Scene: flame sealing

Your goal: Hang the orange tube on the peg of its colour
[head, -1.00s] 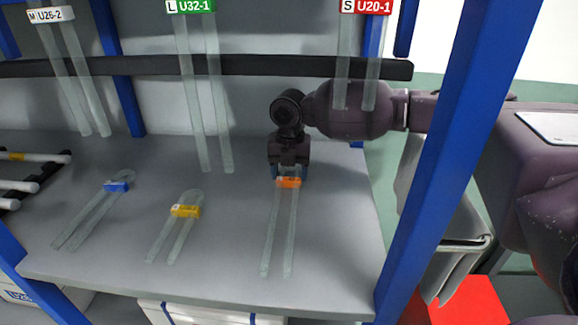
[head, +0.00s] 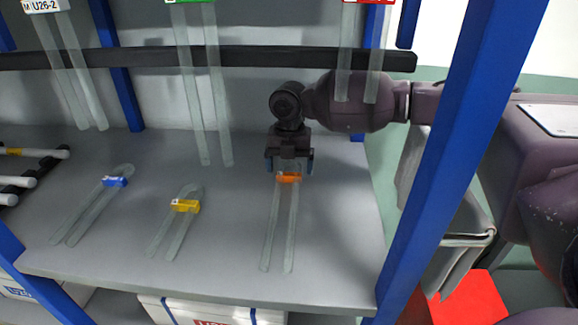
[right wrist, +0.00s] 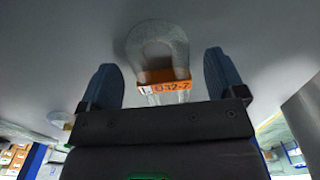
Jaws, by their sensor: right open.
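The orange tube is a clear, U-bent tube (head: 280,225) with an orange tag (head: 288,177). It lies on the grey shelf with its two legs towards the front edge. My right gripper (head: 290,165) is open at the tube's bent end. In the right wrist view the loop and its orange tag (right wrist: 163,80) sit between the two blue fingertips (right wrist: 168,75), with a gap on each side. In the head view the gripper hides the loop. My left gripper is not in view. No peg with a clear orange mark shows.
A blue-tagged tube (head: 114,182) and a yellow-tagged tube (head: 185,206) lie to the left on the shelf. Clear tubes hang at the dark bar (head: 250,59) behind. White rods (head: 18,183) stick out at the left edge. A blue post (head: 440,160) stands at the right.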

